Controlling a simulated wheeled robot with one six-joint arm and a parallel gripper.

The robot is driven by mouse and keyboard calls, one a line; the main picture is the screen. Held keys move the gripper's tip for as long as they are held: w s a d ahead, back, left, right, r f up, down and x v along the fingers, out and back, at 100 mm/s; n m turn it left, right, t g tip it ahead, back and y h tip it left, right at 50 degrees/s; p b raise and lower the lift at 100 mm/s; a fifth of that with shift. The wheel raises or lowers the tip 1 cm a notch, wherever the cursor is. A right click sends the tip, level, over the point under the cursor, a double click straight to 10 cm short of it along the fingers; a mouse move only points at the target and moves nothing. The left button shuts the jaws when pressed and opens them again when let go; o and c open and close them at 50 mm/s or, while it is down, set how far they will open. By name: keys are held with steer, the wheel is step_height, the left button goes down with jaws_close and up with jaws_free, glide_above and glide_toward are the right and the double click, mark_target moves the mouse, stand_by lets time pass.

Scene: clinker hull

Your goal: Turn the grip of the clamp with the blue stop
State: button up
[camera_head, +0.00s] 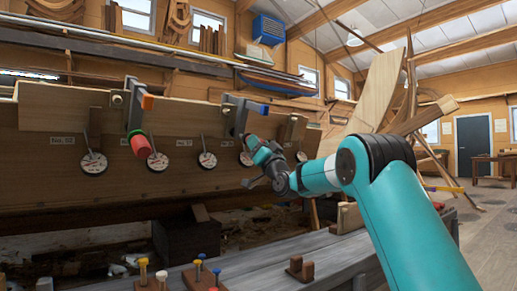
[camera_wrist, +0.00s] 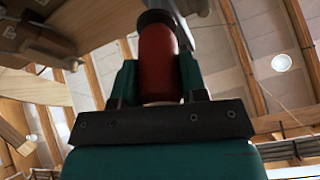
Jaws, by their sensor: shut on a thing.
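The clamp with the blue stop (camera_head: 263,109) sits over the upper edge of the hull plank, right of centre in the head view. Its grey body (camera_head: 238,115) hangs down to my gripper (camera_head: 253,146). In the wrist view the red grip (camera_wrist: 158,55) stands between the two teal fingers of my gripper (camera_wrist: 158,78), with a dark collar above it. The fingers are shut on the grip from both sides. In the head view my gripper mostly hides this grip.
A second clamp with an orange stop (camera_head: 148,102) and a red grip (camera_head: 139,144) hangs to the left. Several round dials (camera_head: 93,163) line the planking. Below, a grey bench (camera_head: 330,262) carries coloured pegs (camera_head: 162,277) and a wooden block (camera_head: 300,268).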

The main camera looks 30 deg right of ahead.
steer(key=o, duration=0.9)
steer(key=shift+b+v, duration=3.85)
steer(key=shift+v, duration=4.85)
steer(key=shift+d, duration=0.1)
